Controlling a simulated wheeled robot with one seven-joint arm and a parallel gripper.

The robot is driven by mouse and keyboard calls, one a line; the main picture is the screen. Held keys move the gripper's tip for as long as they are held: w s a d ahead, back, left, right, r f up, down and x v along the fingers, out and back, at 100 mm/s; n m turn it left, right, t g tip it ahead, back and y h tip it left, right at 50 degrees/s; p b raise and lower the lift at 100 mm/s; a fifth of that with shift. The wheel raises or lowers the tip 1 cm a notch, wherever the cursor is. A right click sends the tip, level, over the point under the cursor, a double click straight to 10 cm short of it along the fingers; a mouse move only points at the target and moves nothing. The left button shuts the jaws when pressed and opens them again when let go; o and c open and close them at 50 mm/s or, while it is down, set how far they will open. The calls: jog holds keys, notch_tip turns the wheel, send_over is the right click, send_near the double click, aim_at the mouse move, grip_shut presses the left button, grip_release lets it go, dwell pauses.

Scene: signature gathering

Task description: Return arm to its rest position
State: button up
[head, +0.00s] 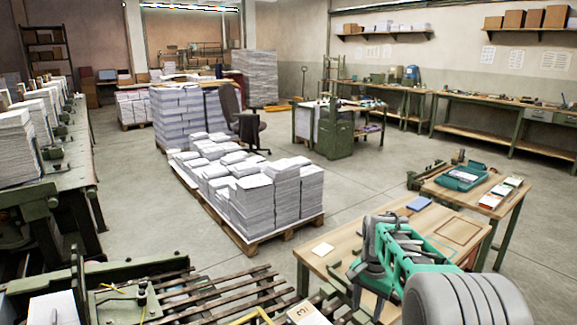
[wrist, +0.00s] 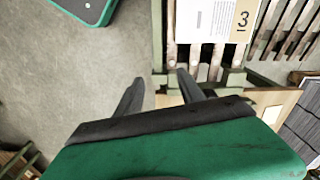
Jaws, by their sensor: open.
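My gripper (wrist: 160,78) shows in the wrist view with its two dark fingers spread apart and nothing between them. In the head view my green and grey arm is folded at the lower right, in front of the wooden table; the fingertips are hard to make out there. A pale sheet marked "3" (wrist: 212,22) lies on wooden slats beyond the fingers in the wrist view, apart from them. It also shows at the bottom edge of the head view (head: 307,315), partly cut off.
The wooden table (head: 325,264) holds a blue item (head: 418,203) and a small pale card (head: 322,249). The slatted rack (head: 215,292) is at the lower left. A pallet of paper stacks (head: 250,205) stands beyond. Open floor (head: 365,175) lies between the pallet and the tables.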

jog(key=s+a+f+n+g, duration=0.1)
jog(key=s+f+n, duration=0.2)
jog(key=s, duration=0.4)
jog(key=s+a+f+n, duration=0.1)
jog(key=s+f+n, duration=0.25)
jog(key=s, duration=0.35)
jog(key=s+a+r+n+p, duration=0.1)
jog(key=s+a+r+p, duration=0.15)
jog(key=s+r, duration=0.55)
notch_tip(320, 180, up, 8)
jog(key=s+a+n+t+p, duration=0.1)
jog(key=t+p, duration=0.1)
jog(key=t, duration=0.2)
jog(key=shift+a, duration=0.15)
dwell(1.4)
